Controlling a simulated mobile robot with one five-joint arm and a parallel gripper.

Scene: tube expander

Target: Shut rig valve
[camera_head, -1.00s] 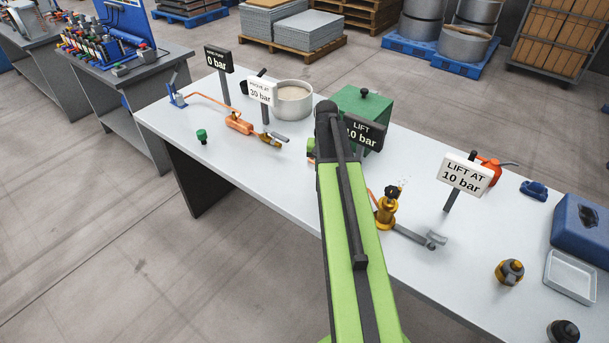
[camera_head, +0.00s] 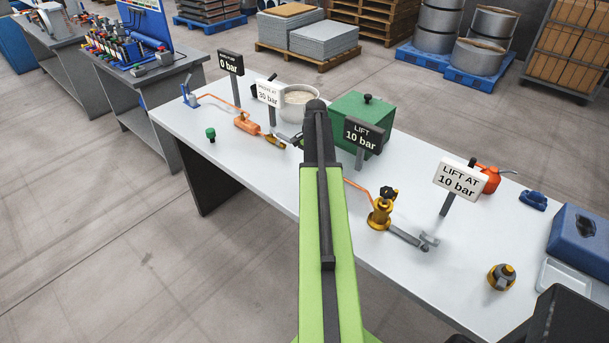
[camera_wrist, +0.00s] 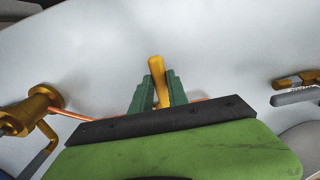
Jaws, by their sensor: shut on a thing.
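In the wrist view my gripper (camera_wrist: 157,90) has two green fingers closed on a yellow lever (camera_wrist: 155,66), which sticks out between the fingertips. I take this lever to be the valve handle. The valve's body is hidden behind my gripper. A copper line (camera_wrist: 195,101) runs past the fingers toward the brass pump (camera_wrist: 42,104) on the left. In the head view my arm covers the gripper and lever. The yellow pump with a black knob (camera_head: 380,208) stands right of my arm, its copper line (camera_head: 357,186) passing behind it.
The "LIFT AT 10 bar" sign (camera_head: 460,178) is to the right. The table's front left is mostly clear.

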